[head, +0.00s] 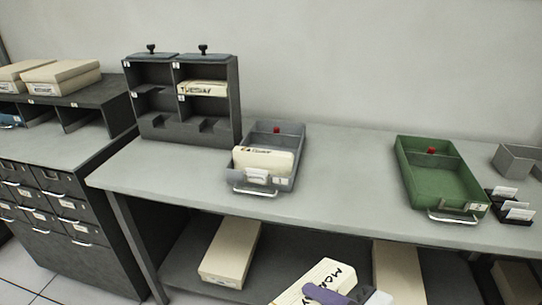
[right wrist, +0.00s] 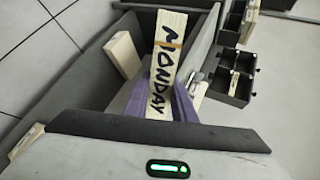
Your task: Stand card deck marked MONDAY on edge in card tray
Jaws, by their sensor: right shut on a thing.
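The cream card deck marked MONDAY (head: 325,275) is at the bottom of the head view, in front of the table. My right gripper (head: 328,292), with purple fingers, is shut on it. In the right wrist view the deck (right wrist: 168,65) stands out between the two fingers (right wrist: 158,105), its lettering facing the camera. A grey card tray (head: 290,140) on the table holds a cream deck (head: 264,160) standing across it. A green card tray (head: 432,180) to the right looks empty apart from a red-knobbed divider. My left gripper is out of view.
A dark rack (head: 160,121) holds a deck marked TUESDAY (head: 203,88). Small card holders (head: 513,205) stand right of the green tray. The table (head: 350,170) is clear between the trays. Cream boxes (head: 230,252) lie on the shelf below.

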